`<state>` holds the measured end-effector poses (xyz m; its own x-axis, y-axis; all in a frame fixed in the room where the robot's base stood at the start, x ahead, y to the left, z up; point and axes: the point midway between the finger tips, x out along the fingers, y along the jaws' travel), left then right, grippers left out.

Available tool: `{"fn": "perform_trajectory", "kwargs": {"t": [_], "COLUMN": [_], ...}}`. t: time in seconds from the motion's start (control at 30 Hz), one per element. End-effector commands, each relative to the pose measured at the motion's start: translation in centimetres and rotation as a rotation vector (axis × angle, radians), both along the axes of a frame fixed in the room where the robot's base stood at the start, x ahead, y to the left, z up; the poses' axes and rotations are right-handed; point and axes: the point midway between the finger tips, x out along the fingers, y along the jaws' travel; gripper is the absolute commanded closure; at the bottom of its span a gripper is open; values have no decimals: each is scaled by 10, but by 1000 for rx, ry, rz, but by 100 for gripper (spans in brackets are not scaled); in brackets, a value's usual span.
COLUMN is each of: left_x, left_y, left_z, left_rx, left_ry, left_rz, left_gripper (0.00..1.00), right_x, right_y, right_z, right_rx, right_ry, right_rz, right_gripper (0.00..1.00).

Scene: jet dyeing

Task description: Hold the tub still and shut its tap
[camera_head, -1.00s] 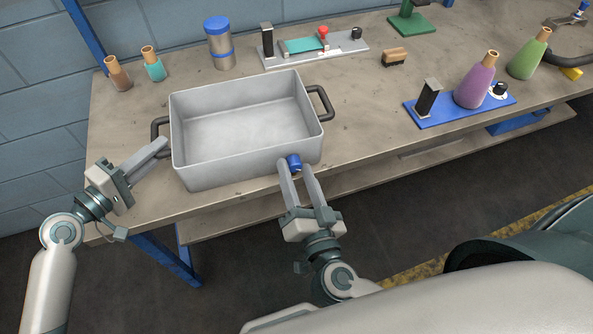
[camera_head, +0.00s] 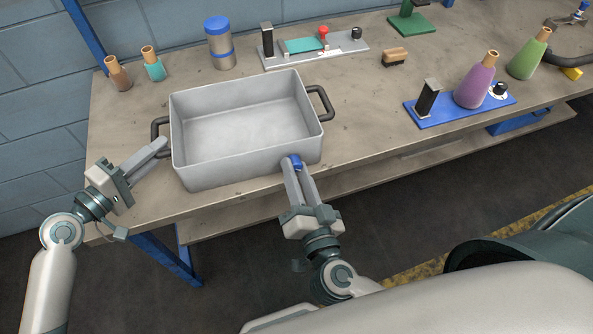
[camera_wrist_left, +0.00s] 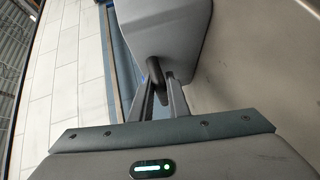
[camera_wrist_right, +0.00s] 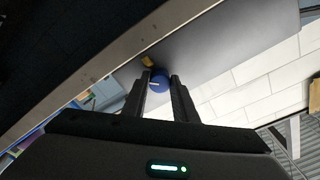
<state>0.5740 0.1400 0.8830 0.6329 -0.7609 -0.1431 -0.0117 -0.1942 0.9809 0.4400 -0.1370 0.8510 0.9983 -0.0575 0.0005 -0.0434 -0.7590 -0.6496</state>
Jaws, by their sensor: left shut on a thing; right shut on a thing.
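The grey rectangular tub (camera_head: 240,165) stands upright near the table's front edge, empty, with a dark handle at each end. My left gripper (camera_head: 162,146) is shut on the tub's left handle (camera_head: 155,128); the handle also shows between the fingers in the left wrist view (camera_wrist_left: 154,72). The blue tap (camera_head: 295,161) is on the tub's front wall near the right corner. My right gripper (camera_head: 292,164) is shut on the tap's blue knob, which the fingers partly hide. In the right wrist view the knob (camera_wrist_right: 160,82) sits between the fingertips, with a brass-coloured part (camera_wrist_right: 148,61) beside it.
Two small cones (camera_head: 153,66) and a blue-lidded canister (camera_head: 219,45) stand behind the tub. A grey device board (camera_head: 350,52) lies at the back. A brush (camera_head: 394,57) and a blue board (camera_head: 420,115) with a purple cone (camera_head: 475,82) are to the right.

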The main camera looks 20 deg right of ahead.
Motion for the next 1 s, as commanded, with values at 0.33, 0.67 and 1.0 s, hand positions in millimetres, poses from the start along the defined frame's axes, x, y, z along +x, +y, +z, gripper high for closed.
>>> {"fn": "perform_trajectory", "kwargs": {"t": [0.33,0.67,1.0], "left_x": [0,0,0], "left_y": [0,0,0], "left_z": [-2,-2,-2], "left_rx": [3,3,2], "left_ry": [1,1,2], "left_rz": [-1,-1,-1], "left_gripper": [100,100,100], "right_x": [0,0,0], "right_y": [0,0,1], "right_z": [0,0,1], "right_rx": [206,506,768], "right_ry": [-11,-29,-44], "right_rz": [-1,-1,0], "right_gripper": [97,97,97]}}
